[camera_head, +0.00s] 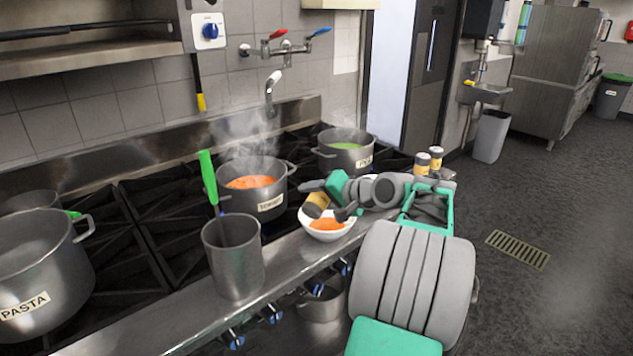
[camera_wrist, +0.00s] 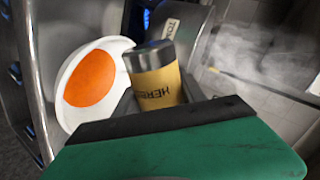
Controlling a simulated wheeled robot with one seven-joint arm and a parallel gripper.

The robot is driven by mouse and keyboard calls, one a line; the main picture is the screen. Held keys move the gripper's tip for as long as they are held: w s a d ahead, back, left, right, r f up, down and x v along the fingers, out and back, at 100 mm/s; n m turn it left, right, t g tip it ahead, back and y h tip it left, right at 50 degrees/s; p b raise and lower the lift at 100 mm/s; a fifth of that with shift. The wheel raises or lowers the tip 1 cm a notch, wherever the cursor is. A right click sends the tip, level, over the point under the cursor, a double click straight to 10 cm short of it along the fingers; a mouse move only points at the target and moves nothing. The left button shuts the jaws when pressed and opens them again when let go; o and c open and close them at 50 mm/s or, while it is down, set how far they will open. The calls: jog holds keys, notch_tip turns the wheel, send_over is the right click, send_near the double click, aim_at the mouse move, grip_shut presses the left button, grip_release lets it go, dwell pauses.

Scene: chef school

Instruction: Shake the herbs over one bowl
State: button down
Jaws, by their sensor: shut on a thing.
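My gripper (camera_head: 334,209) is shut on the herbs shaker (camera_head: 316,204), a yellow-brown cylinder with a metal cap. The shaker is tilted above the left part of a white bowl (camera_head: 312,232) of orange soup on the steel counter edge. In the wrist view, the herbs shaker (camera_wrist: 154,77) shows its label, and its capped end is beside the white bowl (camera_wrist: 70,107) with orange soup. Whether any herbs are falling cannot be told. The shaker's far end is partly hidden between the fingers.
A steaming tomato pot (camera_head: 262,202) and a pot of green soup (camera_head: 345,150) stand on the stove. A tall metal container (camera_head: 234,262) holds a green-handled utensil. A pasta pot (camera_head: 40,285) is at left. Two more shakers (camera_head: 429,160) stand right, behind my arm.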

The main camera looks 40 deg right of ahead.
jog(key=p, duration=0.2)
jog(key=r+m+y+p, duration=0.1)
jog(key=p, duration=0.2)
jog(key=shift+s+a+r+g, duration=0.15)
jog(key=shift+a+g, duration=0.1)
jog(key=shift+g, duration=0.15)
jog(key=m+y+p, duration=0.1)
jog(key=p, duration=0.4)
jog(key=r+m+y+p, duration=0.1)
jog(key=p, duration=0.4)
jog(key=m+g+y+p, duration=0.1)
jog(key=p, duration=0.4)
jog(key=shift+a+r+m, duration=0.15)
jog(key=shift+r+m, duration=0.1)
jog(key=shift+m, duration=0.05)
jog(key=shift+f+m+y, duration=0.1)
jog(key=shift+m+y, duration=0.8)
jog(key=shift+a, duration=0.1)
notch_tip(320, 180, down, 3)
jog(key=shift+r+b, duration=0.1)
jog(key=shift+b, duration=0.25)
jog(key=shift+r+p, duration=0.4)
jog(key=shift+r, duration=1.2)
